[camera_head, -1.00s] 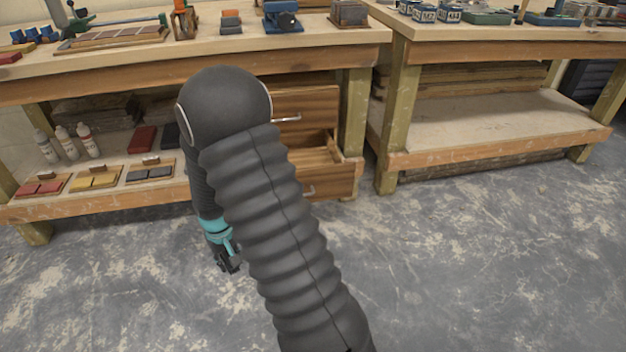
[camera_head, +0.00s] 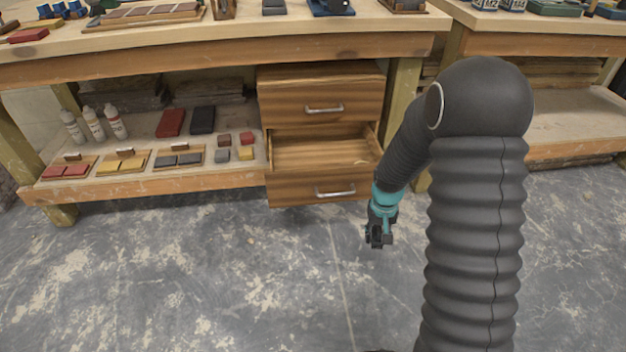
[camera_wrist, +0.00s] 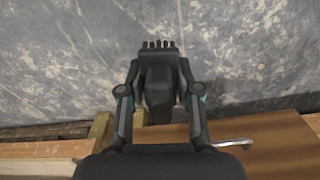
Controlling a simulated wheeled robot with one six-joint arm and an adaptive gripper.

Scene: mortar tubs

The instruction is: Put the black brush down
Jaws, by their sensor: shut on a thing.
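The black brush (camera_wrist: 157,88) sits between the two fingers of my gripper (camera_wrist: 158,72) in the wrist view. Its short bristles show at the top of that view, over grey floor. My gripper is shut on the brush. In the head view my gripper (camera_head: 380,236) hangs over the floor, in front of and right of the open lower drawer (camera_head: 318,188). There the brush cannot be told apart from the dark fingers.
The upper drawer (camera_head: 320,100) is shut; the lower one is pulled out and looks empty. The low shelf (camera_head: 140,180) holds bottles (camera_head: 94,124) and coloured blocks. The bench top (camera_head: 300,38) carries several items along its back. The floor in front is clear.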

